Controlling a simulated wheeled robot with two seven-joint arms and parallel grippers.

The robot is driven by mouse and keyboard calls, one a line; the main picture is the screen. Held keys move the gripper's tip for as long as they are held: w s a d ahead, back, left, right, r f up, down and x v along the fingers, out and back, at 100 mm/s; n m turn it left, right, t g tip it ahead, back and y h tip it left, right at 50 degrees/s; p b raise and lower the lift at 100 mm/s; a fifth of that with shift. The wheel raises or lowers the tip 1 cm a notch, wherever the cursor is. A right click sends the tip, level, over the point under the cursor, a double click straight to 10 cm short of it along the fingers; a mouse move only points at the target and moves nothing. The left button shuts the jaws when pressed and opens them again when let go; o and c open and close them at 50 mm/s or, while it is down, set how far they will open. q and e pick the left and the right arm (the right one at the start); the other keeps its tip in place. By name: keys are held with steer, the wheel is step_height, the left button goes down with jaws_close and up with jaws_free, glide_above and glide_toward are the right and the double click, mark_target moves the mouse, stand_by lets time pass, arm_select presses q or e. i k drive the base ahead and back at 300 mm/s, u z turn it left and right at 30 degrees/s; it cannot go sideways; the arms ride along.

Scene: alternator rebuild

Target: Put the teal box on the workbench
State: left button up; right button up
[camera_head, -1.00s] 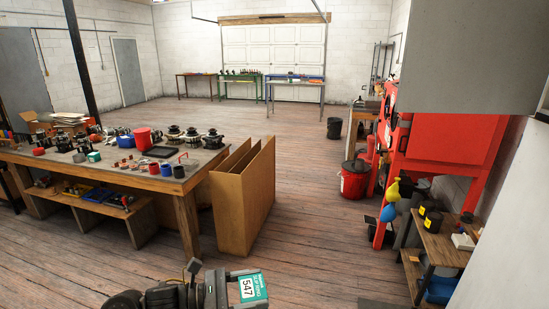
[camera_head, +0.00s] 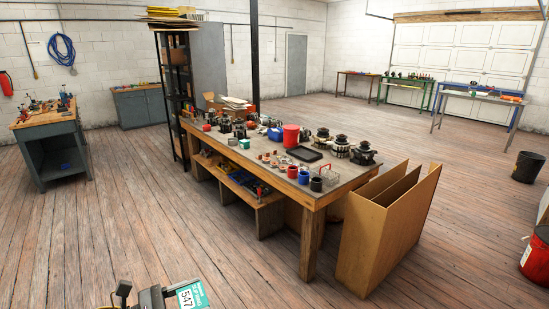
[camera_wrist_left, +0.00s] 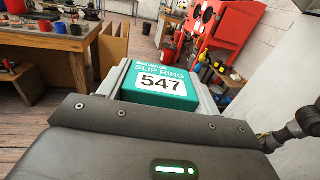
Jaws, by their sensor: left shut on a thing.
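The teal box (camera_head: 192,295), with a white label reading 547, is in my left gripper (camera_head: 165,298) at the bottom edge of the head view. In the left wrist view the teal box (camera_wrist_left: 160,85) sits between the two grey fingers of my left gripper (camera_wrist_left: 162,90), which is shut on it. The box is held well in front of and apart from the large wooden workbench (camera_head: 318,192), which carries many parts. A second, grey-based workbench (camera_head: 45,128) with a wooden top stands at the far left. My right gripper is not in view.
A tall cardboard divider box (camera_head: 390,235) stands at the right end of the wooden workbench. A small teal box (camera_head: 245,144) lies near that workbench's front edge. A red bucket (camera_head: 537,255) is at the right. The floor at the left front is clear.

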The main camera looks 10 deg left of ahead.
mark_target(255, 152)
steer(key=u, duration=0.55)
steer(key=i, duration=3.45)
steer(key=z, duration=1.25)
steer(key=i, duration=0.55)
steer(key=z, duration=0.2)
